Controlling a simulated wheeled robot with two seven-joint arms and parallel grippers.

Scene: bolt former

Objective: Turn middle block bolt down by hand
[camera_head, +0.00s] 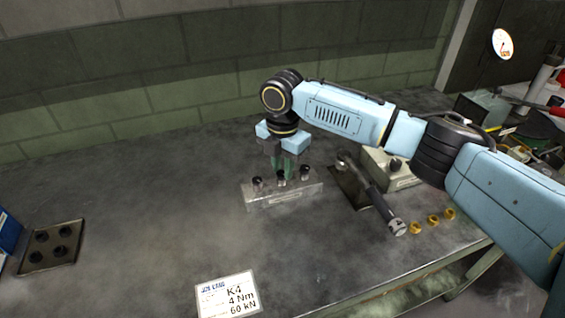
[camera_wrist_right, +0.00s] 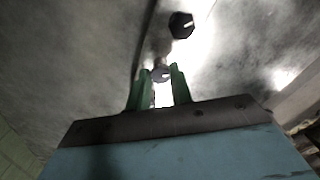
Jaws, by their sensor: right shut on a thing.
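A clear-grey block (camera_head: 284,196) stands on the dark table, with three black-headed bolts in a row. The left bolt (camera_head: 257,183) and right bolt (camera_head: 306,172) stand free. My right gripper (camera_head: 284,170) reaches down from above at the middle bolt (camera_head: 281,179), its green fingers closed around it. In the right wrist view, a round grey bolt head (camera_wrist_right: 161,74) sits between the fingertips, and a dark neighbouring bolt head (camera_wrist_right: 181,25) shows beyond. The thread depth is hidden. My left gripper is out of view.
A torque wrench (camera_head: 373,196) lies right of the block, before a beige box (camera_head: 391,169). Three brass pieces (camera_head: 433,220) lie near the right edge. A card (camera_head: 228,297) lies in front. A dark holed plate (camera_head: 52,247) is at left. The table between is clear.

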